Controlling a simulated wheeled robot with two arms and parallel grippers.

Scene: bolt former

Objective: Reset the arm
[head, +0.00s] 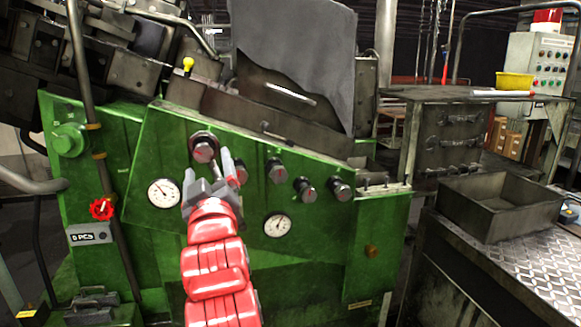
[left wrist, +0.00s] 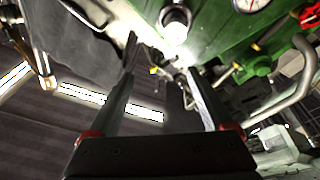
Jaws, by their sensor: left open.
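My left gripper (head: 209,172) is at the end of my red arm, in front of the green machine's panel (head: 150,235). Its two fingers are apart and point up toward the leftmost knob (head: 204,146) of a row on the panel. In the left wrist view the fingers (left wrist: 162,60) stand wide apart with nothing between them. A round knob (left wrist: 175,18) shows beyond the tips there. I cannot tell whether a finger touches it. My right gripper is in neither view.
More knobs (head: 308,190) run right along the panel. Two gauges (head: 163,193) and a red handwheel (head: 101,208) are close to my arm. An empty metal bin (head: 500,205) stands on the bench at right, and a yellow container (head: 514,81) stands farther back.

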